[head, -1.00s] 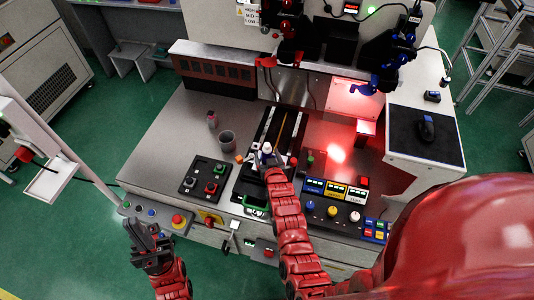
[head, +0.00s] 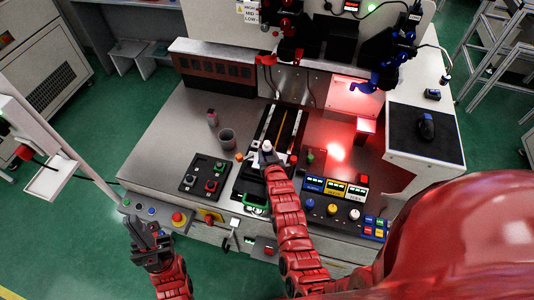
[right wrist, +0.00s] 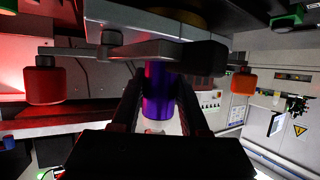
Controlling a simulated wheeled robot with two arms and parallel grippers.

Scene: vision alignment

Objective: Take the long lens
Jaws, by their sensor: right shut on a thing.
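My left gripper (head: 148,236) is open and empty, off the bench's front left edge.
A grey cup (head: 227,137) and a small pinkish bottle (head: 212,118) stand left of the rail. A button box (head: 204,178) and a control panel (head: 333,205) flank the fixture. Machine heads hang above the back. The left bench top is fairly clear.

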